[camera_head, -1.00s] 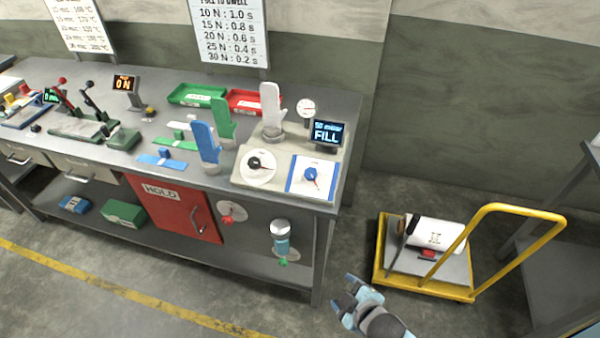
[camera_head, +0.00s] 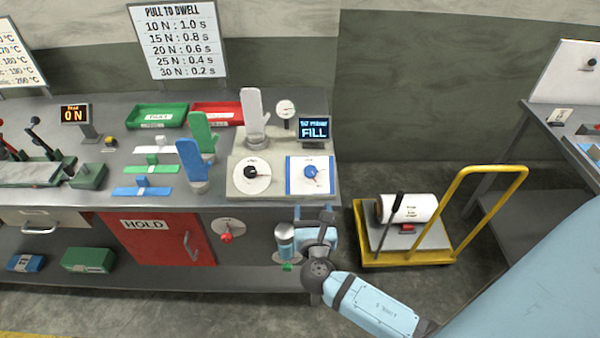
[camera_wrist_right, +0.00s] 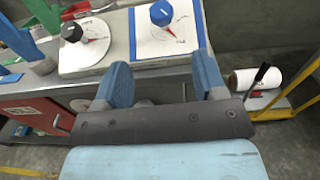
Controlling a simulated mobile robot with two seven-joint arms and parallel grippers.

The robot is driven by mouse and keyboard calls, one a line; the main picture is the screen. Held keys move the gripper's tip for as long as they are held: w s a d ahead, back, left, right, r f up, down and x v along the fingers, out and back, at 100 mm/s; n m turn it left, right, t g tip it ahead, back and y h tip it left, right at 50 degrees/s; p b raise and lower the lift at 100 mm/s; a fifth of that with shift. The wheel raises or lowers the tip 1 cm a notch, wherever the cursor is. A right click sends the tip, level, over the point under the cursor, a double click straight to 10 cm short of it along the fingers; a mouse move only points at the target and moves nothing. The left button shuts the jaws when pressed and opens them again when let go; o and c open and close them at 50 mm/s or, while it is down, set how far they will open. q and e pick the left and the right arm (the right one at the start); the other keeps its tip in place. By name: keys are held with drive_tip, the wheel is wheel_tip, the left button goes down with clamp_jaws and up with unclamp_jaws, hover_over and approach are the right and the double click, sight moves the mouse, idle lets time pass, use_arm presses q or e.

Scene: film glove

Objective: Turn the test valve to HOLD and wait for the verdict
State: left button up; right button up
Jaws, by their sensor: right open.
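A blue knob (camera_head: 310,171) with a red pointer sits on a white, blue-bordered dial plate at the bench's right end. A black knob (camera_head: 251,170) on a round white dial stands left of it. Their dial lettering is too small to read. The display (camera_head: 314,129) behind them reads FILL. My right gripper (camera_head: 314,212) is open and empty, in front of the bench edge and below the blue knob. The right wrist view shows the blue knob (camera_wrist_right: 161,13) beyond and above the open fingers, apart from them, and the black knob (camera_wrist_right: 71,32) to the left.
Blue, green and white glove forms (camera_head: 254,117) stand behind and left of the dials. A small gauge (camera_head: 285,109) stands behind them. A red HOLD door (camera_head: 160,244) is below the bench top. A yellow trolley (camera_head: 405,262) stands on the floor at right.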

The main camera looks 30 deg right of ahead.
sight(311, 175)
drive_tip(key=p+x, duration=0.2)
drive_tip(key=x, duration=1)
drive_tip(key=shift+w+d+r, duration=0.1)
drive_tip(key=shift+w+d, duration=0.1)
drive_tip(key=shift+d, duration=0.1)
drive_tip(key=shift+w+d, duration=0.25)
drive_tip(key=shift+w, duration=0.3)
drive_tip(key=c, duration=0.9)
